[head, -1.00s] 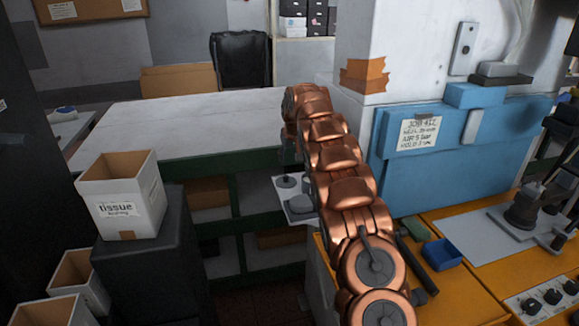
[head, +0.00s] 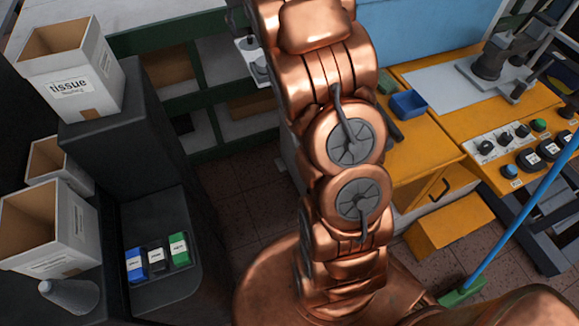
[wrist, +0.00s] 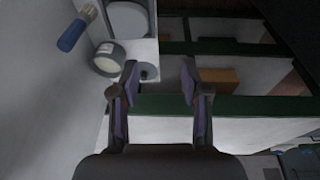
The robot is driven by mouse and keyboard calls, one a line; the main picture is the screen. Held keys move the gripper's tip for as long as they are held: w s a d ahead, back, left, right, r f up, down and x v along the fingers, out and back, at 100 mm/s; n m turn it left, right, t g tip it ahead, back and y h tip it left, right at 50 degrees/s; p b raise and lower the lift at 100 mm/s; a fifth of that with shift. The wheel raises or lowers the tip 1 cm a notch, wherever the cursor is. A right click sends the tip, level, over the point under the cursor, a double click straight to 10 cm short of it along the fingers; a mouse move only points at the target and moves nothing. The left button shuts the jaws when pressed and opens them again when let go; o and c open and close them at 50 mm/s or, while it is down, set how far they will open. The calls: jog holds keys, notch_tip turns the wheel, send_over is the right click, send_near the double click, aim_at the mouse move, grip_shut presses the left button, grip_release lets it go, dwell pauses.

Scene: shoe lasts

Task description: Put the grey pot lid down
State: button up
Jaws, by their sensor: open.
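In the wrist view my gripper (wrist: 160,82) is open, with nothing between its two fingers. A flat grey disc (wrist: 149,72), which looks like the grey pot lid, lies near the left fingertip on a pale ledge. The fingertip partly overlaps it in the picture, and I cannot tell whether they touch. A round pot (wrist: 109,57) with a pale top stands to the left of the disc. In the head view my arm hides the gripper, and only small grey items (head: 259,70) show on the ledge.
In the wrist view a blue-handled brush (wrist: 72,35) and a rounded grey item (wrist: 126,18) are near the pot. Green-framed shelving (wrist: 240,105) lies below the gripper. In the head view a tissue box (head: 70,85) stands left; a blue bin (head: 408,104) sits on the orange bench.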

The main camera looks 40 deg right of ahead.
jog(key=s+a+g, duration=0.1)
jog(key=s+a, duration=0.5)
jog(key=s, duration=0.4)
jog(key=s+a+g, duration=0.1)
jog(key=s+a, duration=0.4)
jog(key=s, duration=0.6)
jog(key=s+a+f+n+g, duration=0.1)
jog(key=s+a+f, duration=0.1)
jog(key=s, duration=0.9)
jog(key=s+a+f+n+g+y, duration=0.1)
jog(key=s+a+f, duration=0.2)
jog(key=s, duration=0.9)
jog(key=shift+a+f+n, duration=0.15)
jog(key=shift+a+n, duration=0.25)
jog(key=shift+a, duration=0.75)
